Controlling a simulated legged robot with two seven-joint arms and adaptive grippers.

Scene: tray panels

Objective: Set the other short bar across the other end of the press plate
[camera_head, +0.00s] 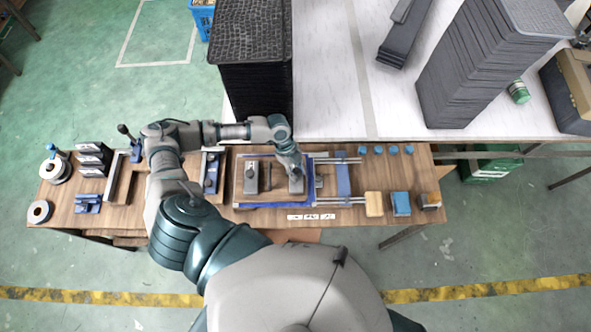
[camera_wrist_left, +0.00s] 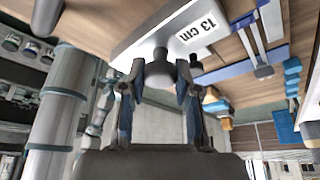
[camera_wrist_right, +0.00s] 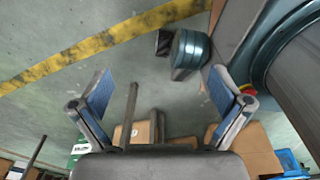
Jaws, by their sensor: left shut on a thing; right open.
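The press plate (camera_head: 272,168) is a brown board with blue edging, in the middle of the bench in the head view. One grey short bar (camera_head: 251,181) with a knob lies across its left end. The other short bar (camera_head: 297,188) is at the plate's right end, under my left gripper (camera_head: 293,172). In the left wrist view this bar (camera_wrist_left: 150,30) is pale grey and labelled "13 cm". My left gripper (camera_wrist_left: 159,82) is shut on its dark knob. Whether the bar touches the plate is unclear. My right gripper (camera_wrist_right: 160,100) is open and empty over the floor.
A blue crossbar (camera_head: 343,180) on metal rails stands right of the plate. Small blocks (camera_head: 374,204) line the bench's right front. Tall dark stacks (camera_head: 250,60) stand behind on a white table (camera_head: 335,70). Fixtures and rolls (camera_head: 55,171) crowd the bench's left.

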